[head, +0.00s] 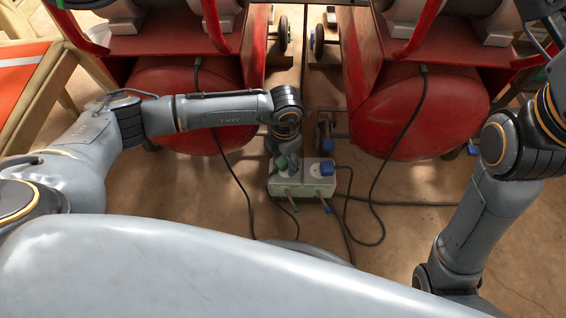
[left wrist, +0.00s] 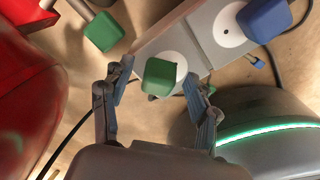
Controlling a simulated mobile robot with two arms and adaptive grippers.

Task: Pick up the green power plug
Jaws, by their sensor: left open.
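The green power plug (left wrist: 160,76) shows in the left wrist view as a rounded green block at a round socket on a pale socket box (left wrist: 206,22). My left gripper (left wrist: 156,84) is open, with one finger on each side of the plug and visible gaps between. In the head view my left gripper (head: 284,150) points down at the left end of the socket box (head: 302,190), and the green plug (head: 281,162) is partly covered by it. My right arm shows at the right of the head view, but its gripper does not.
A blue plug (head: 327,168) sits at the box's right end. Another green block (left wrist: 103,32) is near the plug in the wrist view. Black cables (head: 380,204) lie on the floor. Red tanks (head: 418,112) stand on both sides.

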